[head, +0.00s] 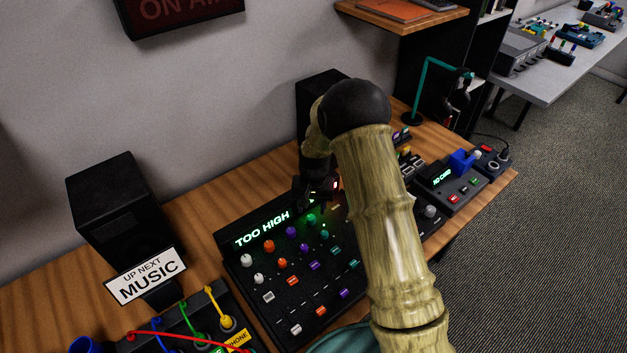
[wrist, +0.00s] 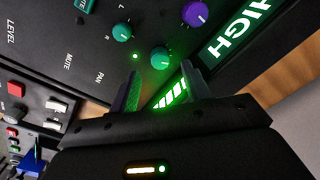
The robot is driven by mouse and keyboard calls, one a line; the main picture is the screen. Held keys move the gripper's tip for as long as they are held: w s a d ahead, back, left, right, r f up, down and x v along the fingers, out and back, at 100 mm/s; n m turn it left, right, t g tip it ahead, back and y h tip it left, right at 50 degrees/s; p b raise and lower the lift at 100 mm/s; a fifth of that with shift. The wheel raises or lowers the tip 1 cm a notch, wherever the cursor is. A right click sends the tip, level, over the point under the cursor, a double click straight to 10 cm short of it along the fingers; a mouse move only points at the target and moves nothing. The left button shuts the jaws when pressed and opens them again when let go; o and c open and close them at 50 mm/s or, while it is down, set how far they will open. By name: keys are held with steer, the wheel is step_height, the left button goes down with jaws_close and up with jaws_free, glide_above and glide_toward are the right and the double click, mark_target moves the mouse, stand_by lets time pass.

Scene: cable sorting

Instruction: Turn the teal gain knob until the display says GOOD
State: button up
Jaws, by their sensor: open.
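The display (head: 262,229) on the black mixer reads TOO HIGH in lit letters. In the wrist view, part of the display (wrist: 238,32) shows HIGH. The teal gain knob (wrist: 161,58) is in the row nearest the display; it also shows in the head view (head: 311,218), lit green. My gripper (wrist: 161,76) is open. Its two fingers point at the knob, which shows just beyond and between the tips. I cannot tell whether the fingers touch it. My arm hides the mixer's right part in the head view.
A second teal knob (wrist: 122,32) and a purple knob (wrist: 195,13) sit close beside the gain knob. A black speaker (head: 112,205) and a MUSIC sign (head: 147,277) stand at left. Button boxes (head: 453,186) stand at right.

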mark_target(314, 218)
step_height(314, 218, up, 13)
steer(key=shift+d+b, duration=0.3)
steer(key=shift+b, duration=0.15)
steer(key=shift+s, duration=0.1)
steer(key=s+d+r+t+p, duration=0.1)
steer(key=s+d+r, duration=0.1)
steer(key=s, duration=0.5)
steer(key=s+d+r+p, duration=0.1)
steer(key=s+d+r, duration=0.1)
steer(key=s+d, duration=0.3)
steer(key=s+d+r+n+t+p, duration=0.1)
steer(key=s+d+r, duration=0.2)
steer(key=s, duration=0.7)
steer(key=shift+d+t, duration=0.3)
steer(key=shift+d, duration=0.15)
steer(key=shift+r, duration=0.1)
